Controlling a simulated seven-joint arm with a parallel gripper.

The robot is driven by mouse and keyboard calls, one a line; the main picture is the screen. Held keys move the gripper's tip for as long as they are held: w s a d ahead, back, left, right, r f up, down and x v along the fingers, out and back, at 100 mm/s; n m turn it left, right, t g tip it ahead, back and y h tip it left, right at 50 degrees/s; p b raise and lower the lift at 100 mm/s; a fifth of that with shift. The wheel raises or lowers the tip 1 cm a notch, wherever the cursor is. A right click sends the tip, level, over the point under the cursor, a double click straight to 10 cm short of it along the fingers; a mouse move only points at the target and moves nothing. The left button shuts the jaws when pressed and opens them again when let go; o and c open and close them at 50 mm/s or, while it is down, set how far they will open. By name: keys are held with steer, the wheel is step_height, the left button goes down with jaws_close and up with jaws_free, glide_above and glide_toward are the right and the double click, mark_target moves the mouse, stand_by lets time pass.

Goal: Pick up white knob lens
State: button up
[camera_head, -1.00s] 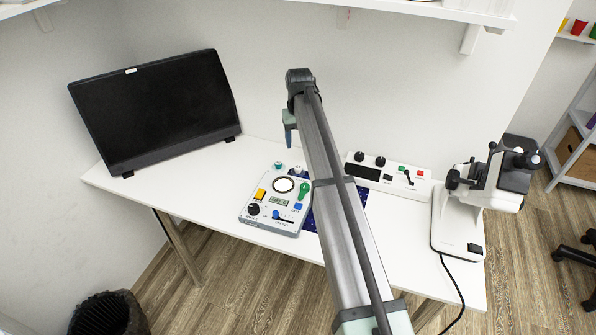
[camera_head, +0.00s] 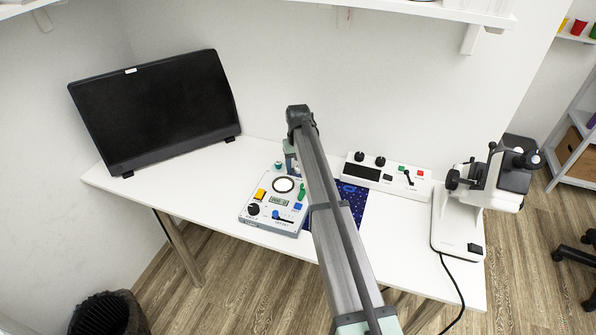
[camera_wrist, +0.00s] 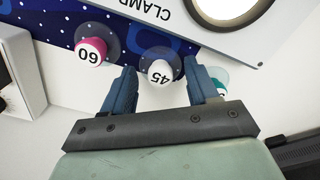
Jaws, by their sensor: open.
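In the wrist view the white knob lens (camera_wrist: 160,72), marked 45, has a clear round collar. It sits between the two blue fingertips of my gripper (camera_wrist: 159,66), which is open, with a gap on both sides. A pink knob lens (camera_wrist: 91,52) marked 60 is to the left. A teal knob lens (camera_wrist: 219,80) is to the right, partly hidden by the right finger. In the head view my gripper (camera_head: 290,155) is down at the back edge of the control panel (camera_head: 268,228), and my arm hides the white knob there.
A dark blue patterned mat (camera_head: 350,200) lies right of the panel. A white box with knobs (camera_head: 400,182) stands behind it and a microscope (camera_head: 462,215) at the right. A black monitor (camera_head: 155,110) stands at the left. The front left of the desk (camera_head: 185,190) is clear.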

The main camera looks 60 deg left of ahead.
steer(key=shift+f, duration=0.25)
jaws_close()
stand_by(0.3)
steer(key=shift+r, duration=0.1)
